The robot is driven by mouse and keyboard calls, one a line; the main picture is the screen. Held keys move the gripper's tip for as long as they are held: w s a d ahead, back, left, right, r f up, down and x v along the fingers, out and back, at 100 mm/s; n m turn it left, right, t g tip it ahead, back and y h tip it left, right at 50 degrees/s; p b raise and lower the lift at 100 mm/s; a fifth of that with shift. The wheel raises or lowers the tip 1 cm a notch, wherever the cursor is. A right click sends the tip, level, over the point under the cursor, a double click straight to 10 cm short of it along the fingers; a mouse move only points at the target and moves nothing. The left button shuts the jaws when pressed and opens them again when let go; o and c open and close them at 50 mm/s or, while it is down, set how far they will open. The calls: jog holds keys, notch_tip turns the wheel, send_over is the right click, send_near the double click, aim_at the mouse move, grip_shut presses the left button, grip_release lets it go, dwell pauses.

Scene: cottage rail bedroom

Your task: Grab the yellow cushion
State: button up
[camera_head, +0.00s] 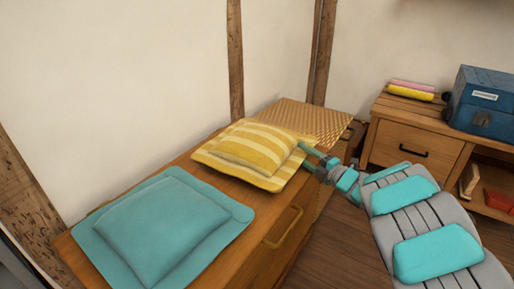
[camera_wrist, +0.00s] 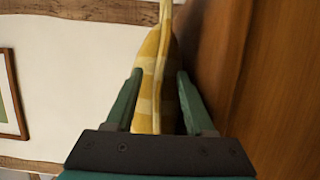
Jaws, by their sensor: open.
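The yellow striped cushion (camera_head: 252,146) lies on a yellow striped mat (camera_head: 215,163) on top of the wooden dresser (camera_head: 190,158). My gripper (camera_head: 314,158) is at the cushion's right edge, reaching in from the right. In the wrist view the gripper (camera_wrist: 160,90) is open, with its two green fingers on either side of yellow striped fabric (camera_wrist: 152,75). I cannot tell whether the fabric between the fingers is the cushion alone or also the mat. I cannot tell whether the fingers touch it.
A teal cushion (camera_head: 160,230) on a teal mat (camera_head: 238,211) lies at the dresser's near end. A woven panel (camera_head: 300,117) is behind the yellow cushion. A wooden cabinet (camera_head: 410,150) with a blue box (camera_head: 485,105) and folded cloths (camera_head: 411,91) stands at right.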

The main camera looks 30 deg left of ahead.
grip_shut()
dwell(0.3)
dwell(1.1)
